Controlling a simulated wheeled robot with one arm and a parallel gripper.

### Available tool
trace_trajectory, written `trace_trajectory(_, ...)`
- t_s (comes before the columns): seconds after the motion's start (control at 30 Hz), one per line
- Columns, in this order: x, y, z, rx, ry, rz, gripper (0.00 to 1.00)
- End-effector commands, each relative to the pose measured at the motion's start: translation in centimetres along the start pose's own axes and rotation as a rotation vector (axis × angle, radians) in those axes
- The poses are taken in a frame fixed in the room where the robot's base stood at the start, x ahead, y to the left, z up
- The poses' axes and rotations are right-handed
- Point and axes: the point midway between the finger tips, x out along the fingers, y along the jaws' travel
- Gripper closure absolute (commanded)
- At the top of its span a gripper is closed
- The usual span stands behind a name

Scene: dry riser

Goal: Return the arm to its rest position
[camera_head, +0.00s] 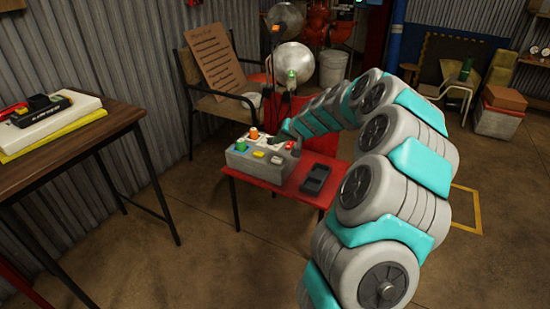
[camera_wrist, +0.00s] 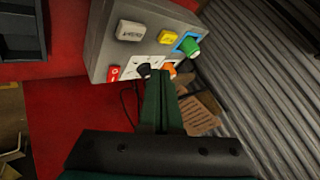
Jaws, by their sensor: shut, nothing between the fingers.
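My arm arches across the right half of the head view, with grey and turquoise links. It reaches toward a grey control box on a red table. My gripper (camera_wrist: 160,85) is shut and empty in the wrist view, its dark green fingers together. Its tips overlap the lower edge of the control box (camera_wrist: 105,45), near a black knob and an orange knob; I cannot tell whether they touch. The box also shows in the head view (camera_head: 250,163), with green, orange, yellow and red controls on it. In the head view the gripper is small and partly hidden behind the arm.
The red table (camera_head: 283,191) also holds a black tray (camera_head: 315,180). A wooden table (camera_head: 85,133) with a device on it stands at left. A chair (camera_head: 222,92) with a cardboard sheet stands behind, near the corrugated wall. Floor in front of the red table is clear.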

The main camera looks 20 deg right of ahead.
Motion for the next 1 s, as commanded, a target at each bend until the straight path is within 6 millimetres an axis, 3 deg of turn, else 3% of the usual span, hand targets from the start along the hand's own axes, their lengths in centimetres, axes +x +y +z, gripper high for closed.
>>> trace_trajectory(0.13, -0.7, -2.0, 1.3, -0.026, -0.032, -0.016, 1.00)
trace_trajectory(0.23, -2.3, -5.6, 4.0, -0.080, -0.095, -0.044, 1.00)
trace_trajectory(0.4, -6.5, -11.6, 11.6, -0.203, -0.254, -0.068, 1.00)
trace_trajectory(0.53, -10.4, -13.9, 17.7, -0.292, -0.373, -0.051, 1.00)
trace_trajectory(0.67, -14.5, -14.4, 23.6, -0.371, -0.485, -0.005, 1.00)
trace_trajectory(0.77, -17.7, -13.6, 27.8, -0.421, -0.567, 0.048, 1.00)
trace_trajectory(1.0, -25.6, -9.1, 36.2, -0.495, -0.728, 0.222, 1.00)
